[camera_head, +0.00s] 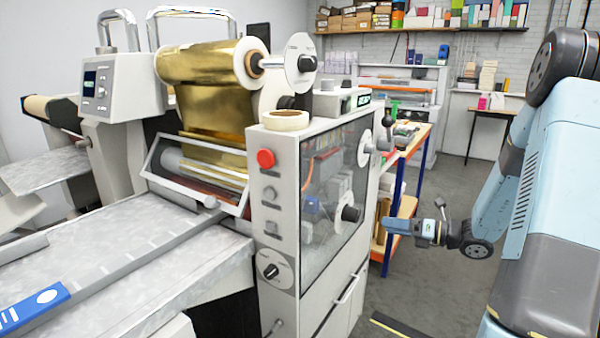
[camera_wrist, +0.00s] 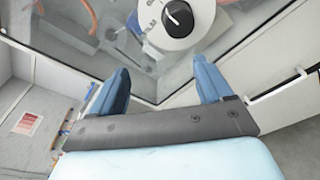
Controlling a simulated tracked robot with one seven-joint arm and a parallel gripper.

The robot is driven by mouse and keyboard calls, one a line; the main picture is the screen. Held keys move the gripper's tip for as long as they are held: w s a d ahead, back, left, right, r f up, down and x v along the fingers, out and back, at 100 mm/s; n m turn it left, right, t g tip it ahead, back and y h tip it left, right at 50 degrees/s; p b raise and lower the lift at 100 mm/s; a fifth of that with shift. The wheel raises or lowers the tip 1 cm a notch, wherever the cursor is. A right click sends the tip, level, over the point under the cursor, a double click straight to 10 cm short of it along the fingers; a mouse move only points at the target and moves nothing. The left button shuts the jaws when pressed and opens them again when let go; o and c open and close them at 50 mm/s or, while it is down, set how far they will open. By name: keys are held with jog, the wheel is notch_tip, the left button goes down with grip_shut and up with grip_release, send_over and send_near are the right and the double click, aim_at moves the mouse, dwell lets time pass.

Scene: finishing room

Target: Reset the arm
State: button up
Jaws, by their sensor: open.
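My arm shows at the right of the head view, blue and grey. My gripper (camera_head: 390,226) is held out to the left, close to the side of the foil machine (camera_head: 330,190) with its clear panel. In the wrist view my gripper (camera_wrist: 163,85) has its two blue fingers well apart, with nothing between them. Beyond the fingers are the clear panel and a round white dial with a black knob (camera_wrist: 180,18). I cannot tell whether the fingers touch the machine.
A gold foil roll (camera_head: 205,62) sits on top of the machine, with a tape roll (camera_head: 285,120) and a red button (camera_head: 265,158) at its near corner. An orange-edged bench (camera_head: 408,150) stands behind my gripper. Grey floor lies open below my arm.

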jog(key=s+a+r+n+g+h, duration=0.3)
jog(key=s+a+r+n+g, duration=0.15)
jog(key=s+n, duration=0.35)
jog(key=s+a+r+n+g+h, duration=0.3)
jog(key=s+a+r+n+g, duration=0.15)
jog(key=s+a+n, duration=0.35)
jog(key=s+d+r+n+t+h, duration=0.6)
jog(key=s+r+n+h, duration=0.2)
jog(key=n, duration=0.8)
jog(key=s+r, duration=0.2)
jog(key=s, duration=0.1)
jog(key=shift+s, duration=0.2)
